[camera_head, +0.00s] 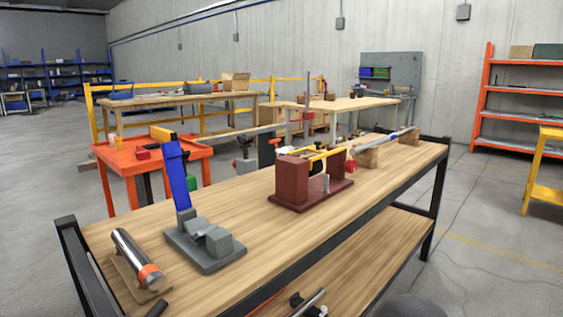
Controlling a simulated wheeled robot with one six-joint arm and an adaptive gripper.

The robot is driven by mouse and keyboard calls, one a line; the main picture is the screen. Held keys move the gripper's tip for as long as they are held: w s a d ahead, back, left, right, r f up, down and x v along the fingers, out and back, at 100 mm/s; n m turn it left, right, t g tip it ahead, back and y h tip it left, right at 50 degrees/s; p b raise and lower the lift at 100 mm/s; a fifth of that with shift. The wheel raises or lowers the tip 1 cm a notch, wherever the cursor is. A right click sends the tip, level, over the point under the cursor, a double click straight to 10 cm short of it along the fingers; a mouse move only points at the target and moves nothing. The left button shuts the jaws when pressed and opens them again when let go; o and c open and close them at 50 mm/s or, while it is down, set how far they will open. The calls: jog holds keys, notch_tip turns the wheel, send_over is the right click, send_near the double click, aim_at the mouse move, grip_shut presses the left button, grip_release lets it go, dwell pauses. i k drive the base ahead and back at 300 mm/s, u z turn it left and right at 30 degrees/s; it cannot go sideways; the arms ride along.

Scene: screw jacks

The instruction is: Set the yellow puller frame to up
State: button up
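A dark red fixture (290,180) stands near the middle of the long wooden workbench (275,233), on a flat base of the same colour. A yellow bar (325,154), which looks like the puller frame, lies low and nearly level across the top of the fixture, running toward the right. Its hinge and small parts below it are too small to tell apart. A small grey upright piece (326,184) shows on the near side of the fixture. My gripper is not in view.
A blue lever (178,172) stands nearly upright on a grey base (203,245) left of the fixture. A silver cylinder (133,252) lies at the bench's left end. A long bar (386,140) rests on wooden blocks (367,157) at right. Floor (480,240) right of the bench is clear.

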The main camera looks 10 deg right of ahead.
aim_at(315, 149)
jog(key=u, duration=0.5)
jog(key=k, duration=1.15)
jog(key=z, duration=0.55)
jog(key=i, duration=1.45)
jog(key=u, duration=0.1)
